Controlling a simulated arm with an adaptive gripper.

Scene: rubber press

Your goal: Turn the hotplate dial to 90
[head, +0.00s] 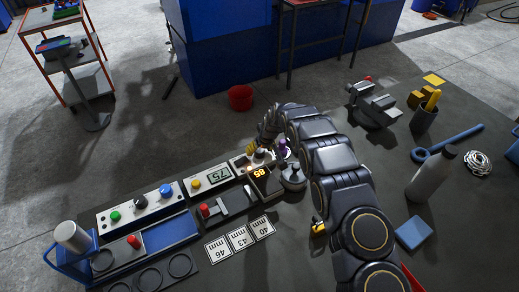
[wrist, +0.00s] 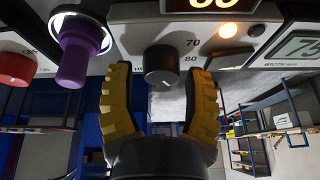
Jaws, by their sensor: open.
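The hotplate (head: 268,188) stands near the middle of the bench in the head view, and its orange display reads 85. In the wrist view its black dial (wrist: 160,62) projects from the pale panel, with the marks 70 and 80 on its right and a small white line on its face. My gripper (wrist: 160,78) is open, with one yellow ridged finger on each side of the dial. Gaps show between the fingers and the dial. In the head view my arm hides most of the gripper and the dial; a bit of yellow finger (head: 250,148) shows.
A glowing orange lamp (wrist: 228,30) sits right of the dial, and a purple cylinder (wrist: 82,55) and a red knob (wrist: 16,66) sit left. A unit with a green display (head: 219,174) reading 75 stands beside the hotplate. A red-handled device (head: 228,202) lies in front.

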